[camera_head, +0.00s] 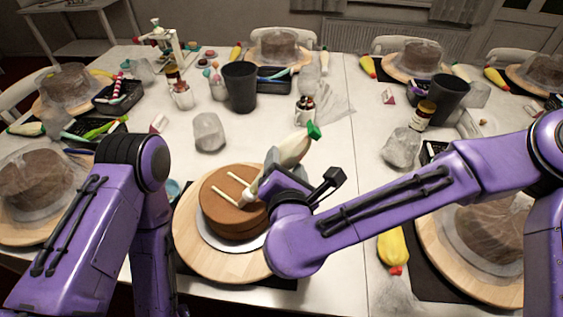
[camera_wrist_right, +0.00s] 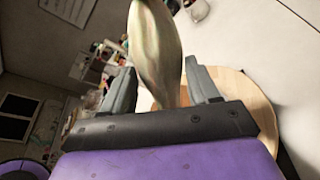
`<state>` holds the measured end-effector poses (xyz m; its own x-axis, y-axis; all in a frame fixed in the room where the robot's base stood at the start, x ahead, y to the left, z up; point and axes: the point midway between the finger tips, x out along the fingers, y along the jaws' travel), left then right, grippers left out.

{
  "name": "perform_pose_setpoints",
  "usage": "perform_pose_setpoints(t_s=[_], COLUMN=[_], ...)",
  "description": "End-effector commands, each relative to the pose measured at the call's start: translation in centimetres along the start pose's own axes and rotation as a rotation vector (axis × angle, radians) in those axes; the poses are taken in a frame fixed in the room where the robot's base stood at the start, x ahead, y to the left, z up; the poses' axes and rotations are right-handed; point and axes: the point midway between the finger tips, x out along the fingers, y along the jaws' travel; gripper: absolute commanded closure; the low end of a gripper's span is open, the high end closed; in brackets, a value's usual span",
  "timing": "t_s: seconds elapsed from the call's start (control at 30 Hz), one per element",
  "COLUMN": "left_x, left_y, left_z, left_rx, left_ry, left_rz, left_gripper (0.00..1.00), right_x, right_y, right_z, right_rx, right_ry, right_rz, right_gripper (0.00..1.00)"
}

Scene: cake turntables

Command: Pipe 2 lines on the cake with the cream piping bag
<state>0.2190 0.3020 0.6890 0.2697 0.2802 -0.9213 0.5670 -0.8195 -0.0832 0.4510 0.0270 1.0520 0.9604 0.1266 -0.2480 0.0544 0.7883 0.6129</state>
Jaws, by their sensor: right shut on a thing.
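The brown cake (camera_head: 222,214) sits on a round wooden turntable (camera_head: 200,258) at the front centre. Two pale cream lines show on its top. My right gripper (camera_head: 280,170) is shut on the cream piping bag (camera_head: 295,148), which has a green end. The bag leans over the right side of the cake, with its tip low near the cake top. Whether the tip touches cannot be told. In the right wrist view the pale bag (camera_wrist_right: 155,50) stands between the two fingers. My left arm comes in at the left, and its gripper is not in view.
Plastic-covered cakes on boards stand at the left (camera_head: 35,180) and right (camera_head: 490,235). A black cup (camera_head: 240,88) and a clear crumpled cup (camera_head: 209,132) stand behind the cake. A yellow piping bag (camera_head: 392,250) lies to the right. The white table between is partly clear.

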Motion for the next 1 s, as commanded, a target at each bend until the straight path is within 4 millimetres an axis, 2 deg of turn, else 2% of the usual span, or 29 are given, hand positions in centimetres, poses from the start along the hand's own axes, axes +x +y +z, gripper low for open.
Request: perform_pose_setpoints(t_s=[0.5,0.53,0.87,1.0], left_x=[0.09,0.09,0.06,-0.47], left_y=[0.01,0.01,0.0,-0.04], left_z=[0.04,0.04,0.03,-0.19], left_rx=[0.0,0.0,0.0,0.0], left_ry=[0.0,0.0,0.0,0.0], left_rz=[0.0,0.0,0.0,0.0], left_gripper=[0.38,0.38,0.38,0.38], right_x=[-0.56,-0.56,-0.56,-0.75], right_y=[-0.57,-0.57,-0.54,-0.05], right_z=[0.37,0.37,0.39,0.99], right_rx=[0.001,0.001,0.001,0.001], right_ry=[-0.001,-0.001,-0.001,-0.001], right_rz=[0.001,0.001,0.001,0.001], right_gripper=[0.7,0.5,0.51,0.51])
